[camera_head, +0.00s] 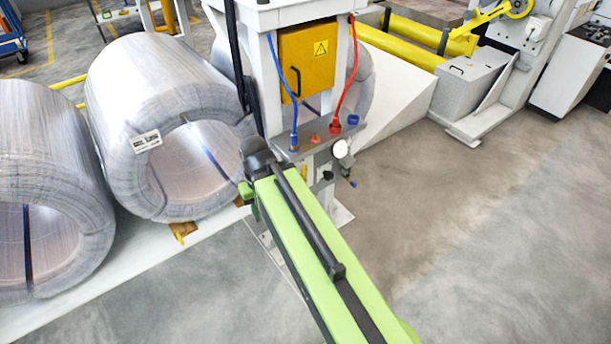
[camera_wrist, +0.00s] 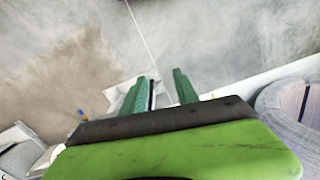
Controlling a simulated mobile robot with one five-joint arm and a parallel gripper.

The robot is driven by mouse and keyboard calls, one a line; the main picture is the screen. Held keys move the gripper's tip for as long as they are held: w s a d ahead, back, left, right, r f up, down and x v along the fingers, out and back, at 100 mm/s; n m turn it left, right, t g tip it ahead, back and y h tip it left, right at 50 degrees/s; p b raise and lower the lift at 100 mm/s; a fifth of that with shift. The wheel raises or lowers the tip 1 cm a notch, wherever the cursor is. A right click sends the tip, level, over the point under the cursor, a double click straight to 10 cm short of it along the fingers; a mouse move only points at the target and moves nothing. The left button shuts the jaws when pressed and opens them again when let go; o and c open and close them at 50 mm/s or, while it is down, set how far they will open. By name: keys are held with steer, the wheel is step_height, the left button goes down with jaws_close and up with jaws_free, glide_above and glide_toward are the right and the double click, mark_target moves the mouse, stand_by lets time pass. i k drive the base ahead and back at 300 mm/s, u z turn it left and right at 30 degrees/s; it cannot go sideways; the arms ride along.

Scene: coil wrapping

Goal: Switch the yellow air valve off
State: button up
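I cannot make out the yellow air valve for certain in either view. In the head view, a grey bracket (camera_head: 322,142) with blue and red plugs and a round white gauge (camera_head: 341,149) sits on the white post, and my arm covers part of the area below. A small blue and yellow part (camera_wrist: 82,114) shows at the left in the wrist view, too small to identify. My gripper (camera_wrist: 160,76) points down with its two green fingers apart and nothing clearly held between them. In the head view only a little of my gripper (camera_head: 248,193) shows, left of the post.
A yellow-orange box (camera_head: 309,58) with a warning sign hangs on the post, with blue and red hoses beside it. Large wrapped coils (camera_head: 165,120) stand at the left. A grey cabinet (camera_head: 470,85) stands at the right. The floor (camera_head: 480,230) at the right is clear.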

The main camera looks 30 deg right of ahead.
mark_target(304, 174)
steer(key=u, duration=5.2)
steer(key=i, duration=0.1)
steer(key=z, duration=2.95)
steer(key=k, duration=1.25)
steer(key=z, duration=1.2)
steer(key=i, duration=0.95)
steer(key=u, duration=0.05)
